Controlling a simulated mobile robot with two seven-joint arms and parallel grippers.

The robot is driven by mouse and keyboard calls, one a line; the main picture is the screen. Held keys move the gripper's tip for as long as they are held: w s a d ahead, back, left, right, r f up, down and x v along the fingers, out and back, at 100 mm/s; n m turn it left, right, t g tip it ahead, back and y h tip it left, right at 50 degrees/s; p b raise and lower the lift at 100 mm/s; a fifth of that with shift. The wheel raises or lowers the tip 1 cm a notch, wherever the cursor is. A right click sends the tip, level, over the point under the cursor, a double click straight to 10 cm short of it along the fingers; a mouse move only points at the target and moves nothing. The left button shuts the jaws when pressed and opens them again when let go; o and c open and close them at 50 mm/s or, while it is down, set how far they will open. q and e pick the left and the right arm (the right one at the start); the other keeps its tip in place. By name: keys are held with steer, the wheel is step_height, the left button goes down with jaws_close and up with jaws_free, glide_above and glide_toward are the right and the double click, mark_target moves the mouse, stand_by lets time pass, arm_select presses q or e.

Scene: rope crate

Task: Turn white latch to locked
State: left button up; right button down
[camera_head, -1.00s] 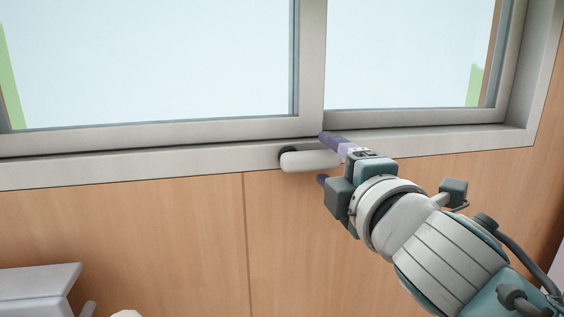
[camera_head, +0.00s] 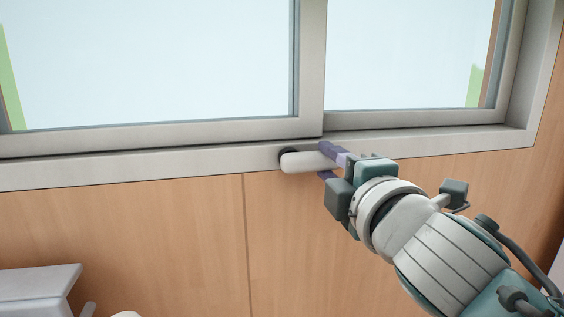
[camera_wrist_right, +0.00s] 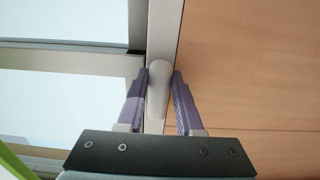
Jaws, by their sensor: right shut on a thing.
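The white latch (camera_head: 302,161) is a rounded handle on the window's lower frame, lying about level and pointing right from its dark round pivot. My right gripper (camera_head: 326,161) is shut on its free end, one purple finger above and one below. In the right wrist view the latch (camera_wrist_right: 158,85) sits between the two purple fingers of my right gripper (camera_wrist_right: 160,88). The fingers hide part of the latch's right end in the head view. My left gripper is in neither view.
The latch is on the light window frame (camera_head: 130,165) below two glass panes. Wood panelling (camera_head: 150,220) covers the wall beneath. A grey-white object (camera_head: 38,285) stands at the lower left.

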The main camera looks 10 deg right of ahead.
stand_by(0.9)
steer(key=shift+s+a+r+n+p, duration=0.1)
steer(key=shift+a+r+n+p, duration=1.1)
steer(key=shift+n, duration=1.85)
steer(key=shift+w+a+r+n+p, duration=0.1)
steer(key=shift+a+r+n+p, duration=0.35)
steer(key=shift+n+p, duration=2.05)
steer(key=shift+s+a+r+n+p, duration=0.1)
steer(key=shift+a+r+n+p, duration=0.8)
steer(key=shift+n, duration=2.65)
steer(key=shift+d+f, duration=0.1)
steer(key=shift+f, duration=0.05)
steer(key=c, duration=0.6)
jaws_free()
steer(key=shift+o, duration=0.2)
steer(key=shift+s, duration=0.1)
